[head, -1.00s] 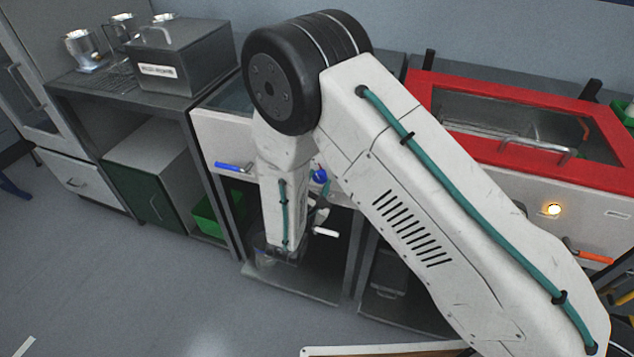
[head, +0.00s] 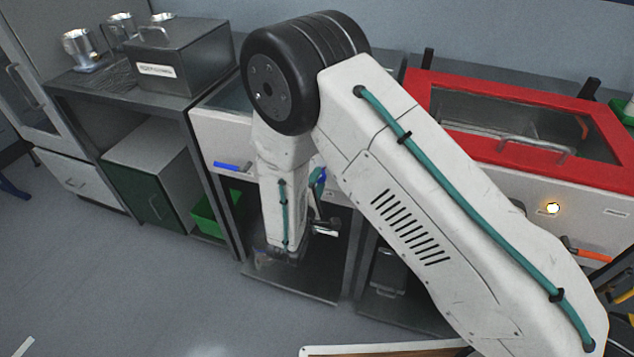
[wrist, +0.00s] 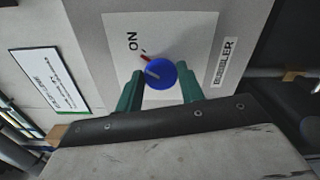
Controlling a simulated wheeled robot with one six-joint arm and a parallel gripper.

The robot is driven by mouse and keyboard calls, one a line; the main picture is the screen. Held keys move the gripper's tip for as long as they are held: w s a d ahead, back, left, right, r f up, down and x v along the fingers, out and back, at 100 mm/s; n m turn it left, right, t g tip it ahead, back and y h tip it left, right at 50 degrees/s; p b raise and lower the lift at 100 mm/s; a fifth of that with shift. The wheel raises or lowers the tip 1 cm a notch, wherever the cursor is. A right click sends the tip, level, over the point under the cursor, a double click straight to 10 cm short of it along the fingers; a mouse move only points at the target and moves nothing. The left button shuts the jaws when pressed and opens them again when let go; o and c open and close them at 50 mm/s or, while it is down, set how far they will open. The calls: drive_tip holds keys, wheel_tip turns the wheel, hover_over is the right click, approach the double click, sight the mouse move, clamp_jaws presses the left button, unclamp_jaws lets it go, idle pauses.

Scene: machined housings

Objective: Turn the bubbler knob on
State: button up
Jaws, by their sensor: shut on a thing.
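The blue bubbler knob (wrist: 162,74) is on a white panel (wrist: 120,35) in the wrist view. The panel bears an "ON" label beside a short red mark and a "BUBBLER" label (wrist: 224,62) on the right. A pale pointer line on the knob faces left and slightly up, near the red mark; exact alignment is hard to tell. My gripper (wrist: 160,86) has its green fingers on either side of the knob and is shut on it.
A label with a green strip (wrist: 50,80) sits left of the panel. In the head view, a blue handle (head: 232,167) is left of my arm. A red-framed bath (head: 480,155) with a lit lamp (head: 553,208) stands right. A grey box (head: 185,55) stands left. Floor at left is clear.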

drive_tip(key=shift+f+m, duration=0.1)
drive_tip(key=shift+m, duration=1)
drive_tip(key=o, duration=1)
drive_tip(key=shift+c, duration=0.2)
drive_tip(key=v, duration=0.7)
drive_tip(key=shift+s, duration=0.4)
drive_tip(key=shift+a, duration=0.15)
